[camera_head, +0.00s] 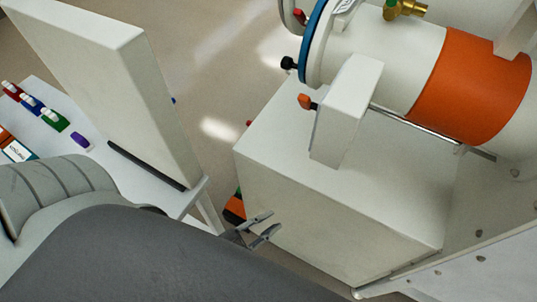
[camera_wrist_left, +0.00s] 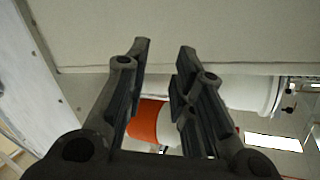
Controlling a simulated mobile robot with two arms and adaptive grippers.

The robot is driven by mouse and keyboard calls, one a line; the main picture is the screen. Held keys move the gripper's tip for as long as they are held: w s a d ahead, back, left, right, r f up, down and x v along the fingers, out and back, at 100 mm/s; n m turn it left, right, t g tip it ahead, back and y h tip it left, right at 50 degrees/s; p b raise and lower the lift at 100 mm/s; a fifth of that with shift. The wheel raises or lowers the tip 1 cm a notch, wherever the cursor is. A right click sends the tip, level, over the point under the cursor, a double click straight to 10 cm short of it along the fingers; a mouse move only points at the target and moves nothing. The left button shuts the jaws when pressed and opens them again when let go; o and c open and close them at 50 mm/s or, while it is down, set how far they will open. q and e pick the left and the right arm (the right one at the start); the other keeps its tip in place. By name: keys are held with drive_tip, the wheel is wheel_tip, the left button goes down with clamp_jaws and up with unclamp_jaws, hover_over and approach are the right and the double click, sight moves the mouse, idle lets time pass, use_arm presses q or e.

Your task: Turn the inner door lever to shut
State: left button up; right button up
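A white cylindrical chamber (camera_head: 385,60) with an orange band (camera_head: 470,84) lies at the upper right in the head view; the band also shows in the left wrist view (camera_wrist_left: 148,133). A blue ring (camera_head: 316,40) rims its left end, with a black knob (camera_head: 288,63) beside it. An orange-red knob (camera_head: 307,101) sticks out of a white housing (camera_head: 345,105) below. I cannot tell whether either knob is the inner door lever. My left gripper (camera_head: 262,226) is open and empty, low in front of the white box. Its spread fingers fill the left wrist view (camera_wrist_left: 163,50). My right gripper is out of view.
The large white box (camera_head: 330,215) stands under the chamber, close to my left gripper. A white upright panel (camera_head: 110,85) stands at the left by a table (camera_head: 110,165) with several small coloured items. Bare floor (camera_head: 215,80) shows between panel and chamber.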

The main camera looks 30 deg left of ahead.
use_arm(q)
drive_tip(key=shift+s+a+f+g+y, duration=0.1)
drive_tip(key=shift+a+f+g+y, duration=0.1)
drive_tip(key=shift+f, duration=0.7)
drive_tip(key=shift+a+f+g+y, duration=0.1)
drive_tip(key=shift+a+f+g, duration=0.1)
drive_tip(key=shift+f, duration=0.7)
